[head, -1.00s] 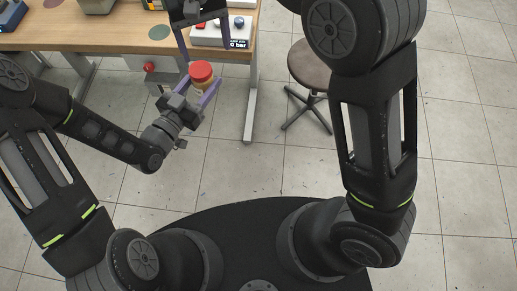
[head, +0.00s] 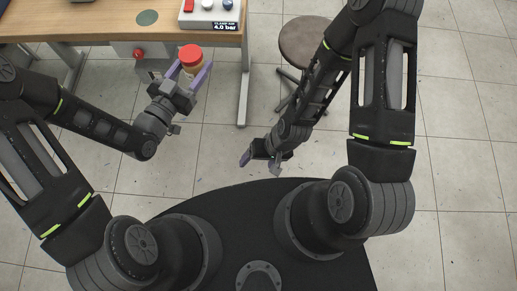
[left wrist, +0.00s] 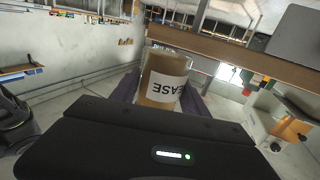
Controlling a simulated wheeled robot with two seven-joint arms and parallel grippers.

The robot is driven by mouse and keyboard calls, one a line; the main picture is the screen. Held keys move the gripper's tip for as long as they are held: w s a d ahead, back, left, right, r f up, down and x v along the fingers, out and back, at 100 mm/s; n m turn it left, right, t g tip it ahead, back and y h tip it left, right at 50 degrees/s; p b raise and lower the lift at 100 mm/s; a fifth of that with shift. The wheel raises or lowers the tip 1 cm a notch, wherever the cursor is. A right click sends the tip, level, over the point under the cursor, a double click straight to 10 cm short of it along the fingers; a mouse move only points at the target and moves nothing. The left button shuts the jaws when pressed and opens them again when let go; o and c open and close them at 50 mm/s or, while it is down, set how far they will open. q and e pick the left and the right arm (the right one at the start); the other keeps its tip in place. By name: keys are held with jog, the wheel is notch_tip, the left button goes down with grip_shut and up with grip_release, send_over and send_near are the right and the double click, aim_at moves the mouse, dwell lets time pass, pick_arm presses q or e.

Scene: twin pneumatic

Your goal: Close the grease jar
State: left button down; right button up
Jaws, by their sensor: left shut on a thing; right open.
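The grease jar (head: 193,67) is amber-brown, with a red lid (head: 190,52) on its top. My left gripper (head: 187,72) is shut on the jar and holds it in the air in front of the table. In the left wrist view the jar (left wrist: 162,82) sits between the purple fingers, and its white label reads upside down; the lid is out of sight there. Whether the lid is screwed tight cannot be told.
A wooden table (head: 90,22) is behind the jar, with a grey control box (head: 212,12) and a green disc (head: 147,17) on it. A red knob (head: 138,54) is below its front edge. A round stool (head: 305,40) stands to the right. Tiled floor is clear between the arms.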

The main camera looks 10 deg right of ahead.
pick_arm(q)
jog(key=shift+r, duration=0.1)
dwell(0.3)
jog(key=w+a+r+n+t+y, duration=0.2)
jog(key=w+a+r+n+y, duration=0.1)
jog(key=a, duration=0.4)
jog(key=w+a+r+n+t+y, duration=0.2)
jog(key=w+a+r+n+y, duration=0.1)
jog(key=w+a+n+y, duration=0.2)
jog(key=w+a+y, duration=0.2)
jog(key=a+y, duration=0.1)
jog(key=shift+w+a+r+y, duration=0.25)
jog(key=shift+w+r+y, duration=0.05)
jog(key=shift+r, duration=0.05)
